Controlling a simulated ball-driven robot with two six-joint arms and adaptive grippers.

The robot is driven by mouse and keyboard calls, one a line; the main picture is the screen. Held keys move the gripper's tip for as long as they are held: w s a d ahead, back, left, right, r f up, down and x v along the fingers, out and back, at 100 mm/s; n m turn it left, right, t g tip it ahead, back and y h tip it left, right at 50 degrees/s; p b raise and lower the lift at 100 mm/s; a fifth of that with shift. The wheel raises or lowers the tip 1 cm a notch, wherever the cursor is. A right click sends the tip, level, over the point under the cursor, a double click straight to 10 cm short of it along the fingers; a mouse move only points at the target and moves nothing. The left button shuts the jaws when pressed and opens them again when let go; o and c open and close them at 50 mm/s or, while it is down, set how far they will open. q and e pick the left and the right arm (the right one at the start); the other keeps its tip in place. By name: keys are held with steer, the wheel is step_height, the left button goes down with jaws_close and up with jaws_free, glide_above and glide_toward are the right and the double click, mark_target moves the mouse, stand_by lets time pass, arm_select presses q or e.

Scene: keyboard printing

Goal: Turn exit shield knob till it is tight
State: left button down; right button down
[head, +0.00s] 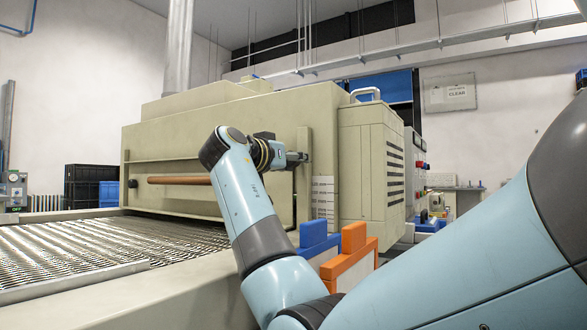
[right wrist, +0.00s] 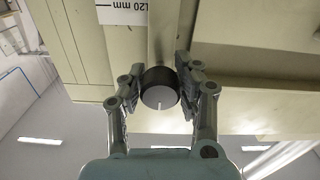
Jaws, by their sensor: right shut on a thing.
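The exit shield knob (right wrist: 160,90) is a round knob with a dark rim, a grey face and a short white mark at the face's lower edge. It sits on a beige vertical strip of the machine in the right wrist view. My right gripper (right wrist: 156,88) has its fingers on either side of the knob and is shut on it. In the head view my right gripper (head: 298,158) reaches the upright strip (head: 304,192) at the right end of the machine's front; the knob is hidden there. My left gripper is not in view.
The beige dryer (head: 230,125) has a brown bar (head: 180,180) across its front. A mesh conveyor belt (head: 70,250) runs out at the left. A millimetre scale label (head: 323,195) is beside the strip.

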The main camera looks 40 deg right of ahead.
steer(key=shift+r, duration=0.15)
stand_by(1.1)
steer(key=c, duration=0.9)
jaws_free()
steer(key=shift+a, duration=0.15)
steer(key=v, duration=0.7)
steer(key=shift+a, duration=0.1)
